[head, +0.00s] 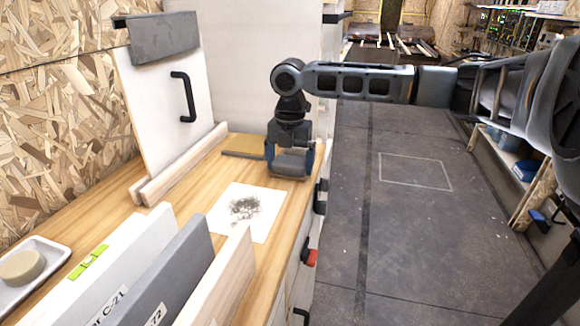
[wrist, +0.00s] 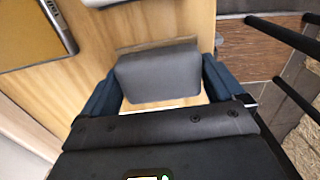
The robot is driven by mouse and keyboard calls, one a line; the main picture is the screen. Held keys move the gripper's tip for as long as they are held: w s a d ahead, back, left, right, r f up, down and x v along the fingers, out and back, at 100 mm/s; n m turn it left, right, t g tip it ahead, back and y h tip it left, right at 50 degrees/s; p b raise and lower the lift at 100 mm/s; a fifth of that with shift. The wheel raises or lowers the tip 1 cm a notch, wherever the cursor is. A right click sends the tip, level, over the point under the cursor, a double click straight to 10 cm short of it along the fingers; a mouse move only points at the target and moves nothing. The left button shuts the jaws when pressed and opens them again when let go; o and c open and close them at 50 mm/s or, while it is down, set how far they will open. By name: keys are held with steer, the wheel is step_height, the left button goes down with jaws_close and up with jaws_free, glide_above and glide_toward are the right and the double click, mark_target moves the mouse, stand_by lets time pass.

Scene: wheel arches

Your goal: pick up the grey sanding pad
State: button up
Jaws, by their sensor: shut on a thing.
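The grey sanding pad (wrist: 158,74) is a rounded grey block between the two blue fingers of my gripper (wrist: 157,88) in the wrist view. The fingers touch it on both sides, so my gripper is shut on it. In the head view my gripper (head: 291,166) points down at the right edge of the wooden worktop, with the pad (head: 291,163) between its fingers. The pad is at or just above the wood; I cannot tell whether it touches. Part of it is hidden by the gripper.
A white sheet with dark grit (head: 247,209) lies in front of my gripper. Upright boards (head: 160,270) stand nearer, and a handled white panel (head: 160,110) leans behind. A white tray (head: 50,262) is at far left.

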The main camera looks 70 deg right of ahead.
mark_target(290, 160)
steer(key=shift+r, duration=0.1)
steer(key=shift+r, duration=0.6)
step_height(290, 160, up, 3)
steer(key=s+d+r, duration=0.2)
steer(key=s+r, duration=0.1)
steer(key=s, duration=0.2)
steer(key=s+d+r+b, duration=0.1)
steer(key=s+d+r, duration=0.1)
steer(key=s, duration=0.3)
steer(key=shift+s+d+r, duration=0.3)
steer(key=shift+s+r, duration=0.05)
steer(key=shift+r, duration=0.5)
